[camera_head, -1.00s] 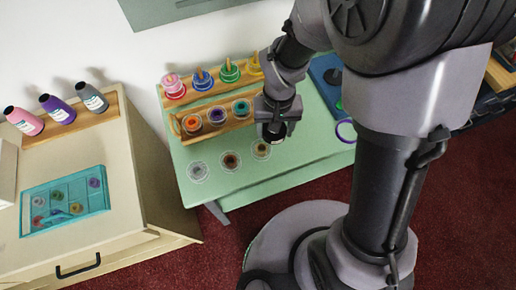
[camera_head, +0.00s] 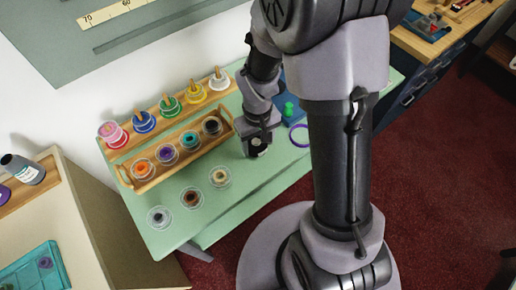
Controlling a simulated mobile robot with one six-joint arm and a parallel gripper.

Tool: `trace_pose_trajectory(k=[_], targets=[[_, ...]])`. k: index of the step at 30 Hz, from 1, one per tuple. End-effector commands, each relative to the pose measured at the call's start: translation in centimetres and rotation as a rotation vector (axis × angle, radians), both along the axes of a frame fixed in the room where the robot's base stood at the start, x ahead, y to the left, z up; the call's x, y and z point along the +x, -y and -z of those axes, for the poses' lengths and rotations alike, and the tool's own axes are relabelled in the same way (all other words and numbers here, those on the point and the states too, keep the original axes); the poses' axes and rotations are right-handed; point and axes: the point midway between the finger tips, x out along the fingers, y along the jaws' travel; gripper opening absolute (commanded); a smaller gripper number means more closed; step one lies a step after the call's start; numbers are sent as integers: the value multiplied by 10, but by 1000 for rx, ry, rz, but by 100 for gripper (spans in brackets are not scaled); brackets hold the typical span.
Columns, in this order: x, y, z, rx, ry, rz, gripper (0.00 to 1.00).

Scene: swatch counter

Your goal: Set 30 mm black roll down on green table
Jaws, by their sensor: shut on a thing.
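My gripper (camera_head: 257,148) hangs over the right half of the green table (camera_head: 232,207), right of the wooden tray. It is shut on a small dark thing, which I take for the 30 mm black roll; the jaws and wrist hide most of it. I cannot tell whether it touches the table top. Another dark roll (camera_head: 211,126) sits at the right end of the wooden tray (camera_head: 150,182), beside teal, purple and orange rolls.
Several coloured spools stand on a pegged rack (camera_head: 120,152) behind the tray. A purple ring (camera_head: 299,135) and a blue stand with a green piece (camera_head: 289,109) are to the right. Green surface is free around my gripper.

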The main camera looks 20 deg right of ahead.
Motion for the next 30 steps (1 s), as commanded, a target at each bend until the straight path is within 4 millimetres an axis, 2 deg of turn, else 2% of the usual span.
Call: trace_pose_trajectory(k=[1, 4, 6, 11, 16, 17, 20, 28, 30], targets=[[2, 6, 4, 0, -1, 4, 21], [1, 4, 31, 1, -3, 1, 21], [1, 4, 39, 0, -1, 1, 21], [2, 4, 35, 0, 1, 1, 21], [2, 3, 40, 0, 0, 1, 21], [2, 3, 40, 0, 0, 1, 64], [1, 3, 39, 0, 0, 1, 84], [2, 3, 39, 0, 0, 1, 84], [2, 3, 34, 0, 0, 1, 84]])
